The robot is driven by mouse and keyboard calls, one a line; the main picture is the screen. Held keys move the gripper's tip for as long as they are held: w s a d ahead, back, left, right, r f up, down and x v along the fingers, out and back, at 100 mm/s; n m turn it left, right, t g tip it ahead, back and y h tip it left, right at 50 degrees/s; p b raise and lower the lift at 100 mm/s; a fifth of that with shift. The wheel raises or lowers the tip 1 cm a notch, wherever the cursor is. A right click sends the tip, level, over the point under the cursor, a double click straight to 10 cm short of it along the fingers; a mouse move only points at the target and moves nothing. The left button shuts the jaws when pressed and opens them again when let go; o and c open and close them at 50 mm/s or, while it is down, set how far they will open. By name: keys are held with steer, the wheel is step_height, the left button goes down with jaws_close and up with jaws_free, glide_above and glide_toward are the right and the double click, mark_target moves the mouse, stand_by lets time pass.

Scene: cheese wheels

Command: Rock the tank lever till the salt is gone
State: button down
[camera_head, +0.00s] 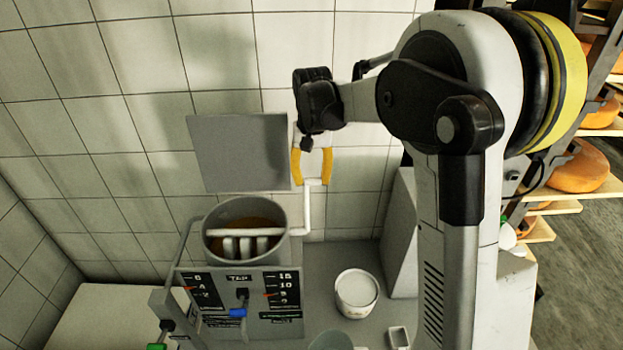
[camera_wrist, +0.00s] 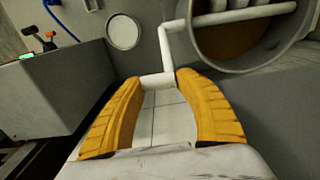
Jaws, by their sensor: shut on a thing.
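The lever (camera_head: 308,207) is a white cranked bar that runs from the tank up to my gripper. The tank (camera_head: 282,232) is a round grey vessel with brown-orange contents and white paddle bars inside. My gripper (camera_head: 312,178) has yellow fingers and is shut on the lever's upper end, above and right of the tank. In the wrist view the lever (camera_wrist: 168,45) passes between the fingertips, and the tank's open rim (camera_wrist: 205,55) is at the upper right. I cannot make out any salt.
A panel with scales (camera_head: 240,300) and a blue-handled valve (camera_head: 238,312) stands before the tank. A white lidded tub (camera_head: 357,292) stands to the right on the grey bench. A grey board (camera_head: 238,150) is behind. Shelves with orange cheese wheels (camera_head: 580,172) are at far right.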

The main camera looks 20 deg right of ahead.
steer(key=c, duration=0.9)
jaws_free()
steer(key=shift+w+d, duration=0.2)
steer(key=shift+d, duration=0.05)
steer(key=shift+o, duration=0.2)
step_height(320, 180, up, 12)
steer(key=shift+f, duration=0.1)
